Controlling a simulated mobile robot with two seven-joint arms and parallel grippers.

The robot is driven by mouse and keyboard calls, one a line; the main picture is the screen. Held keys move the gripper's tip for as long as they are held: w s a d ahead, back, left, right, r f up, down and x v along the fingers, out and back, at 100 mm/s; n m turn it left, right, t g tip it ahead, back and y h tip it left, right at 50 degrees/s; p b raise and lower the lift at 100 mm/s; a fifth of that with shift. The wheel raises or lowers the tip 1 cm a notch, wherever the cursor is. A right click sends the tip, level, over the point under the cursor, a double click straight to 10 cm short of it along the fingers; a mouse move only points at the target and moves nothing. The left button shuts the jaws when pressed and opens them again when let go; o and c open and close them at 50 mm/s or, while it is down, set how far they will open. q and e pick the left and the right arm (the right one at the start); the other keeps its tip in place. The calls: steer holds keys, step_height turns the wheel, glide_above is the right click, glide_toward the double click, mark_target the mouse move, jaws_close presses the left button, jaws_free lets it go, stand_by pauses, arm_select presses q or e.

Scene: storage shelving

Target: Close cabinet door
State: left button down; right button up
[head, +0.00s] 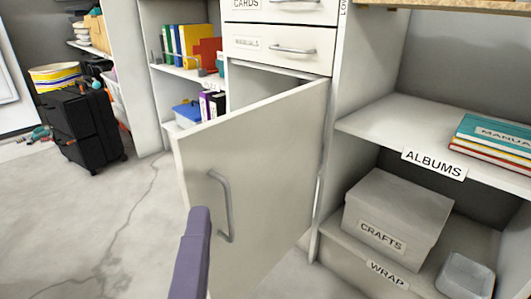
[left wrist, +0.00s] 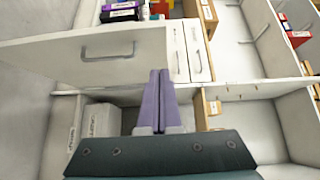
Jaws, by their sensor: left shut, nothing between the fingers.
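The white cabinet door (head: 262,180) stands swung open, with its hinge side at the right under the drawers. Its grey bar handle (head: 222,207) is near the free left edge. In the left wrist view the door (left wrist: 70,60) and its handle (left wrist: 108,56) are at the upper left. My left gripper (head: 199,212) shows purple at the bottom of the head view, in front of the door's lower left, beside the handle. In the left wrist view the gripper (left wrist: 158,74) is shut and empty, fingertips near one door edge; contact cannot be told. My right gripper is out of view.
Drawers (head: 275,48) sit above the door opening. At the right, a shelf (head: 380,120) holds books, with a crafts box (head: 395,215) and a small grey bin (head: 466,275) below. A black suitcase (head: 82,128) stands far left. The floor left of the door is clear.

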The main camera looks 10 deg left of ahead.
arm_select(q)
steer(key=b, duration=0.1)
glide_toward(195, 142)
steer(key=w+d, duration=0.2)
steer(key=w, duration=0.1)
steer(key=w+a, duration=0.2)
steer(key=shift+w+a+f, duration=0.1)
steer(key=shift+a, duration=0.2)
steer(key=shift+w+a, duration=0.25)
steer(key=shift+a, duration=0.2)
